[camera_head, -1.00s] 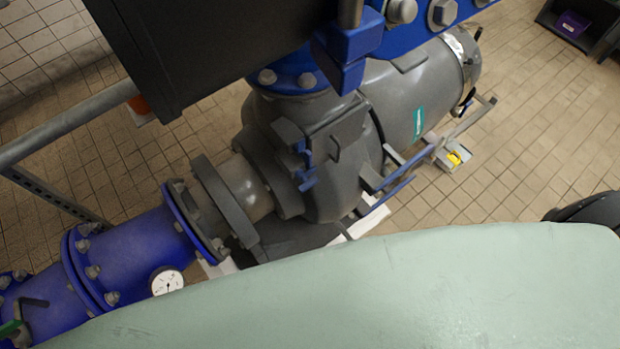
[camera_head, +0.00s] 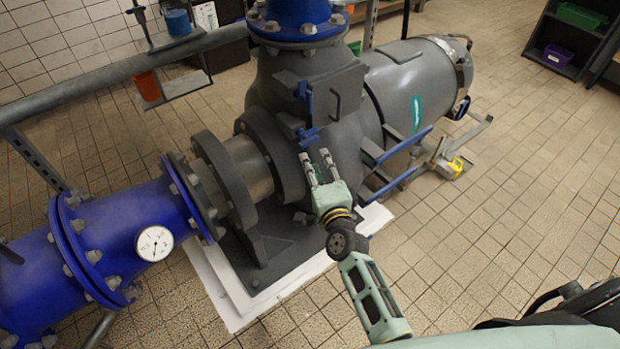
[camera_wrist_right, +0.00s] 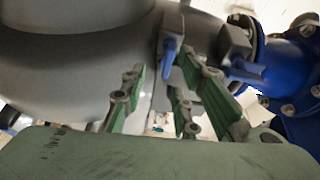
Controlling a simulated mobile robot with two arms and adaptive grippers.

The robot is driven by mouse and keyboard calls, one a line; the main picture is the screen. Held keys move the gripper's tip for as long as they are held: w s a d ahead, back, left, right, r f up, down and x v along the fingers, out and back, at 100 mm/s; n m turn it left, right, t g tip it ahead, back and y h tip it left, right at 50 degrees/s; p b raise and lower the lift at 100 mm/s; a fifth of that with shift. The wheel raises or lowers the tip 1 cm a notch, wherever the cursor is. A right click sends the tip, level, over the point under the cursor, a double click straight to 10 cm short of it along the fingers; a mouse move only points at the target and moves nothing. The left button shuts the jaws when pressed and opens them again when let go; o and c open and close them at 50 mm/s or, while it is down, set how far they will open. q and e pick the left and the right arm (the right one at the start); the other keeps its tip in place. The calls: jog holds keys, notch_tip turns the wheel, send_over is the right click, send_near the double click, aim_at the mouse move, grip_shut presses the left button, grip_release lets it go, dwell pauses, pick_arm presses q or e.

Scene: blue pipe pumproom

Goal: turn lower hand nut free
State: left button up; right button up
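The lower hand nut (camera_head: 308,137) is a small blue part on the front of the grey pump housing (camera_head: 279,81). The upper hand nut (camera_head: 304,96) is a similar blue part above it. My right gripper (camera_head: 317,165) is open, its fingers pointing up at the housing just below the lower nut. In the right wrist view the open fingers (camera_wrist_right: 160,90) have nothing between them. Two blue nut parts (camera_wrist_right: 171,50) (camera_wrist_right: 243,69) show beyond them; I cannot tell for certain which is the lower one. Contact is not visible. My left gripper is out of view.
Blue handle bars (camera_head: 400,150) stick out right of the gripper. A blue flanged pipe (camera_head: 120,235) with a gauge (camera_head: 154,243) runs left. A grey rail (camera_head: 120,72) crosses the upper left. The tiled floor (camera_head: 480,250) at right is mostly clear.

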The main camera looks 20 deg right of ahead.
aim_at(310, 144)
jog(key=shift+m, duration=0.4)
jog(key=w, duration=0.4)
jog(key=w+r+b, duration=0.1)
jog(key=w, duration=0.1)
jog(key=shift+w+d, duration=0.3)
jog(key=shift+w, duration=0.8)
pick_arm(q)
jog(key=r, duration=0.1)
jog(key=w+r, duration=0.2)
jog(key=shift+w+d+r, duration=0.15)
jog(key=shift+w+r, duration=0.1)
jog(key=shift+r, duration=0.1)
pick_arm(e)
jog(key=shift+c, duration=0.4)
grip_shut()
